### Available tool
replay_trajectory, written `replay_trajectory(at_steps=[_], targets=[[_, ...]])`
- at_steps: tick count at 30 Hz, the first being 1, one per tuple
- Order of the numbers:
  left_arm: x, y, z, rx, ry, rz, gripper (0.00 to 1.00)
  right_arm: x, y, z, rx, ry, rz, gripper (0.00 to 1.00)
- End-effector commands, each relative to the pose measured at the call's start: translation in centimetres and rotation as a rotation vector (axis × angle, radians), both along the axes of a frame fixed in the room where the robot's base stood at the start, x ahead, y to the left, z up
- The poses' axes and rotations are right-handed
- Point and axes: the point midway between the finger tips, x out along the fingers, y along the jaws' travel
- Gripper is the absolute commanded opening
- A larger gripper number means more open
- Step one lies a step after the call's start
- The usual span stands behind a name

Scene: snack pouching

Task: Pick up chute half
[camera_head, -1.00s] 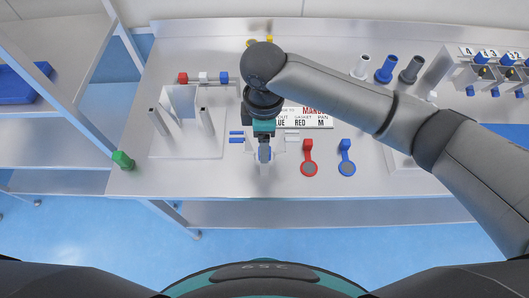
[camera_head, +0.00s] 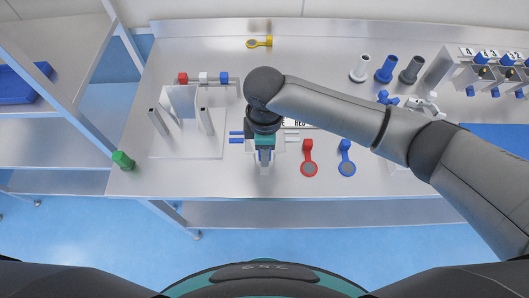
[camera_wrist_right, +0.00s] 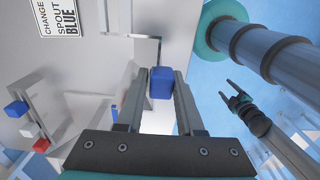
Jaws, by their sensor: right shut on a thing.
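My right gripper (camera_head: 265,160) points down over the front middle of the steel bench. It also shows in the right wrist view (camera_wrist_right: 162,85), its two fingers closed on a blue block (camera_wrist_right: 161,82). The block may be the grip of a chute half; its lower part is hidden. A dark forked part (camera_wrist_right: 238,97), possibly my left gripper, shows small in the wrist view; my left gripper is out of the head view.
A yellow part (camera_head: 260,42) lies at the back.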

Motion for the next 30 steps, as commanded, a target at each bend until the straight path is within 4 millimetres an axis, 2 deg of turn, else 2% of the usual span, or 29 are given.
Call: replay_trajectory(at_steps=[1,6,30], targets=[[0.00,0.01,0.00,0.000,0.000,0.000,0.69,0.01,0.00,0.02,0.000,0.000,0.000,0.18],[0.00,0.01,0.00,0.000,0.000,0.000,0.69,0.00,0.00,0.02,0.000,0.000,0.000,0.00],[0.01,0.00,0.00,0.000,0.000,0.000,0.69,-0.10,-0.02,-0.06,-0.001,0.003,0.000,0.00]])
